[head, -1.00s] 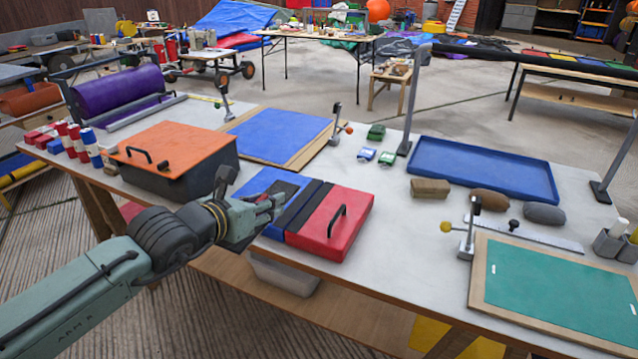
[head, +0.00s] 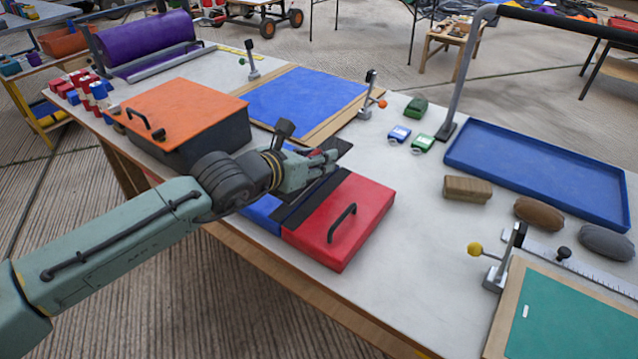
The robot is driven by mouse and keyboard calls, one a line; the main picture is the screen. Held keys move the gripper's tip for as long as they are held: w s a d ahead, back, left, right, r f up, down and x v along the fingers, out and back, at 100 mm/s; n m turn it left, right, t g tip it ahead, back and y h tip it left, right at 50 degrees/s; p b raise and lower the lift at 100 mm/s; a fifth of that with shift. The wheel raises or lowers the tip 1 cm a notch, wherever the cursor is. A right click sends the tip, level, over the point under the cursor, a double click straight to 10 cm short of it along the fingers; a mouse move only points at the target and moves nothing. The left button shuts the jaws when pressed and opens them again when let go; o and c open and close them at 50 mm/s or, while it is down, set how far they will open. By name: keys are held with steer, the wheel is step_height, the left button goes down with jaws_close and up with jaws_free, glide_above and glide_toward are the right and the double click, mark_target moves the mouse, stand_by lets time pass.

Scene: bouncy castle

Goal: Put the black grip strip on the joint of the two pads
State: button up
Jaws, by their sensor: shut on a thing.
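The red pad (head: 352,213) with a black handle and the blue pad (head: 262,210) lie side by side near the front edge of the table. A dark band (head: 300,206) runs along the joint between them. My gripper (head: 330,163) is over the pads, just beside the joint, with its fingers shut. A dark flat piece, apparently the black grip strip (head: 344,148), shows at the far side of the fingers. My gripper and wrist hide much of the blue pad and part of the strip. I cannot tell whether the strip touches the pads.
An orange-lidded box (head: 184,118) stands left of the pads, close to my wrist. A blue sheet on a board (head: 300,102) lies behind. A blue tray (head: 535,170), a tan block (head: 467,188) and a clamp (head: 505,262) are to the right. The table (head: 405,240) is clear just right of the red pad.

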mark_target(316, 195)
steer(key=shift+f, duration=3.45)
steer(key=o, duration=1.1)
steer(key=shift+f, duration=0.1)
steer(key=shift+r+p, duration=0.25)
steer(key=shift+p, duration=0.05)
steer(key=p+v, duration=0.5)
steer(key=v, duration=0.3)
steer(key=shift+a+f+p, duration=0.1)
steer(key=shift+p, duration=0.25)
steer(key=shift+v, duration=1.95)
